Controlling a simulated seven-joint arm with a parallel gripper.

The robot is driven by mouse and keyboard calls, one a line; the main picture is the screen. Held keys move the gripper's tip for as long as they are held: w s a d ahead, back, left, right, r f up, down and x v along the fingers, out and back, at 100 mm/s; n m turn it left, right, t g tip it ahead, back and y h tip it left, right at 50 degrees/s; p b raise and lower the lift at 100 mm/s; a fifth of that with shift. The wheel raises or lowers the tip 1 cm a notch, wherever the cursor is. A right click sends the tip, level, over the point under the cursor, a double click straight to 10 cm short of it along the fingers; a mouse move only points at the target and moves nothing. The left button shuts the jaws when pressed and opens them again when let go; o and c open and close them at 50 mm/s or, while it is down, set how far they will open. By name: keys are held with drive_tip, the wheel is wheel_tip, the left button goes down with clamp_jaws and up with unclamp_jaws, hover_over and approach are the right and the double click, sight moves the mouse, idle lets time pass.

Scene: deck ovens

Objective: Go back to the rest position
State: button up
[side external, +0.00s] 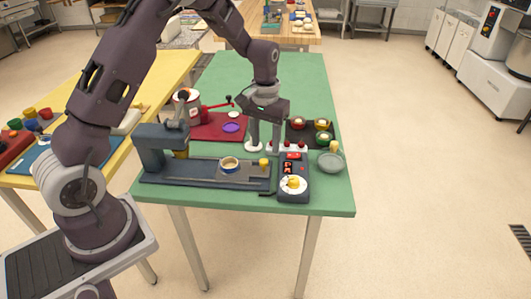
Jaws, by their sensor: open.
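My gripper (265,146) hangs over the green table with its two grey fingers pointing down and spread apart. Nothing shows between the fingers. The fingertips are behind the dark blue machine base and near a small white round piece (253,146) on the table. I cannot tell whether the left fingertip touches that piece. My arm reaches in from the left and bends down over the table.
The green table (300,75) holds a dark blue press (162,148), a control box (293,190) with a dial, a red mat (205,134) with a pot, a tray of small bowls (310,135) and a grey plate (331,162). The table's far half is clear.

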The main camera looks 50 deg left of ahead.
drive_tip(key=shift+r, duration=0.85)
drive_tip(key=s+d+r+m+t, duration=0.1)
drive_tip(key=s+d+r+t, duration=0.15)
drive_tip(key=s+r, duration=0.5)
drive_tip(key=s+d+r+m+t, duration=0.1)
drive_tip(key=s+d+r, duration=0.35)
drive_tip(key=r, duration=0.55)
drive_tip(key=s+d+r+m+t, duration=0.1)
drive_tip(key=s+d+m+t, duration=0.1)
drive_tip(key=s, duration=1.4)
drive_tip(key=shift+d, duration=0.25)
drive_tip(key=shift+r, duration=0.15)
